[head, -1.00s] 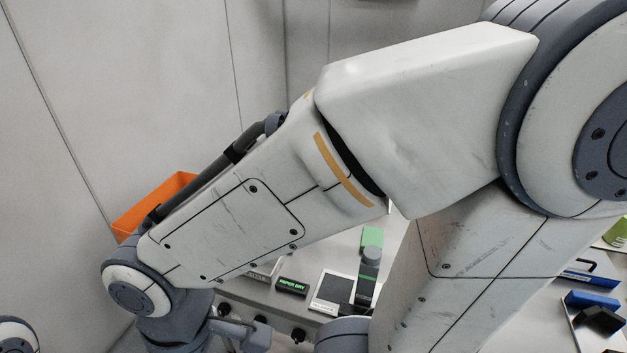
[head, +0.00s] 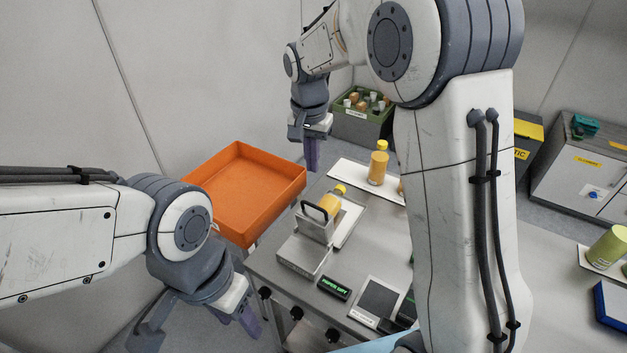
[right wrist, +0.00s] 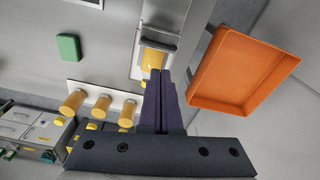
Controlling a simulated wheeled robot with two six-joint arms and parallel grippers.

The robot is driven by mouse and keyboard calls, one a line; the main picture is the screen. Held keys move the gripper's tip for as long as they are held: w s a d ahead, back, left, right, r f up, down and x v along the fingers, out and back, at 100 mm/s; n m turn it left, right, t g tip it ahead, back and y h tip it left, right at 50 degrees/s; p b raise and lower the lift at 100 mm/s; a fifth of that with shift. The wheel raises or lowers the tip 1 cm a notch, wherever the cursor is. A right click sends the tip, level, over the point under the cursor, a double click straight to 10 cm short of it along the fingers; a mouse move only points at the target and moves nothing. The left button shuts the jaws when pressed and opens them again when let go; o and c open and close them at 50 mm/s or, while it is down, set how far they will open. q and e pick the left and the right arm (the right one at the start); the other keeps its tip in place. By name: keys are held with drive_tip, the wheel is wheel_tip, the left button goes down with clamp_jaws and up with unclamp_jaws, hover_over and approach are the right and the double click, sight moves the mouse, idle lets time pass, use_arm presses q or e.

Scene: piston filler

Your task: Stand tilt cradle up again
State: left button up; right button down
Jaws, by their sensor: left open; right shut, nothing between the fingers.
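The tilt cradle (head: 314,226), a grey metal piece with a black handle, sits on the bench near the orange bin in the head view. An orange bottle with a yellow cap (head: 331,203) leans tilted at it. The bottle (right wrist: 153,59) also shows in the right wrist view, partly behind my fingers. My right gripper (head: 312,155) is shut and empty, pointing down above and behind the cradle. Its purple fingers (right wrist: 160,100) lie together in the right wrist view. My left gripper (head: 248,318) is open and empty, low in front of the bench's left edge.
An orange bin (head: 239,228) stands left of the cradle. A white strip (head: 347,171) with orange bottles lies behind it. A small green-lettered display (head: 334,288) and a dark-topped plate (head: 378,300) are in front. My right arm hides the bench's middle. A green crate (head: 362,128) stands behind.

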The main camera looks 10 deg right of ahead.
drive_tip(key=w+d+m, duration=0.2)
drive_tip(key=w+d, duration=0.1)
drive_tip(key=p, duration=0.4)
hover_over(316, 211)
drive_tip(key=w+d, duration=0.3)
wheel_tip(316, 211, down, 10)
drive_tip(key=shift+s+a+f, duration=0.1)
drive_tip(key=shift+s+f, duration=0.05)
drive_tip(key=shift+f, duration=0.05)
drive_tip(key=shift+s+a+f+p, duration=0.2)
drive_tip(key=shift+s+a+p, duration=0.05)
drive_tip(key=shift+s+a, duration=0.35)
drive_tip(key=shift+s+a+f+p, duration=0.2)
drive_tip(key=shift+s+a+p, duration=0.05)
drive_tip(key=shift+s+a, duration=0.3)
drive_tip(key=shift+s+a+f, duration=0.1)
drive_tip(key=shift+a+f, duration=0.1)
drive_tip(key=shift+a, duration=0.1)
